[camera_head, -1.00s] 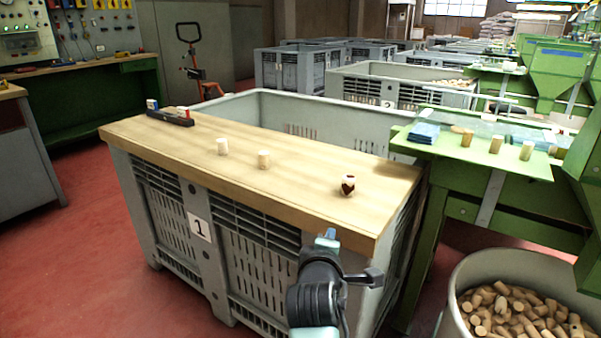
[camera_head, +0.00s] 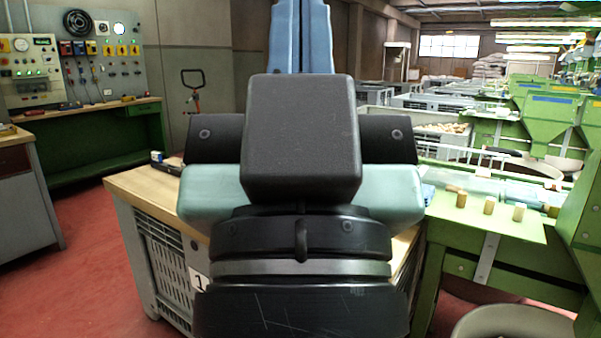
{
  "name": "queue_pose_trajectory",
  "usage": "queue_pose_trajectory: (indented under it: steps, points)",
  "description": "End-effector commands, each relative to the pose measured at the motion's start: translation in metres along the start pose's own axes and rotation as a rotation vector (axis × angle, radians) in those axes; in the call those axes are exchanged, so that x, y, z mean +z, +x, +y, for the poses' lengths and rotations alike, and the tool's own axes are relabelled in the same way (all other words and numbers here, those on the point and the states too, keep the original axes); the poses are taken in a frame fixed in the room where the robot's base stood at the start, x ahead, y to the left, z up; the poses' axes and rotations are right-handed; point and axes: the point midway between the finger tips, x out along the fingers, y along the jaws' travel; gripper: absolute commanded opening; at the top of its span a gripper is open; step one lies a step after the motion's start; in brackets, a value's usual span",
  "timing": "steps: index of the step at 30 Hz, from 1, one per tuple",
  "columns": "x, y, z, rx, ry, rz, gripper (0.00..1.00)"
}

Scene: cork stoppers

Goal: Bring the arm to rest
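My gripper (camera_head: 302,36) is raised upright, very close in front of the camera, and fills the middle of the view. Its light blue fingers point up and run out of the top of the picture, so their tips are hidden. I cannot tell whether they are open or shut. The dark box-shaped housing and teal body below the fingers cover most of the wooden tabletop (camera_head: 145,186). The stoppers standing on that tabletop are hidden behind my arm.
The grey crate marked 1 (camera_head: 160,262) stands under the tabletop. A dark rack (camera_head: 172,163) shows at its back left. Stoppers (camera_head: 489,207) stand on the green machine's table (camera_head: 480,222) at right. A round bin (camera_head: 515,322) is at the lower right. Red floor is free at left.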

Motion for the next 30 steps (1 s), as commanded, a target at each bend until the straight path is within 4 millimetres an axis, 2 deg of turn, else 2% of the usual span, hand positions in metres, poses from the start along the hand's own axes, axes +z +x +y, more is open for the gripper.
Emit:
queue_pose_trajectory:
  steps: [1,18,24,30]
  points:
    - [-0.021,0.023,0.000,0.000,-0.001,-0.001,0.00]
    - [-0.142,0.152,-0.001,-0.001,-0.002,-0.003,0.00]
    - [-0.172,0.185,-0.001,-0.002,-0.002,-0.003,0.00]
    - [-0.182,0.195,-0.001,-0.002,-0.002,-0.004,0.00]
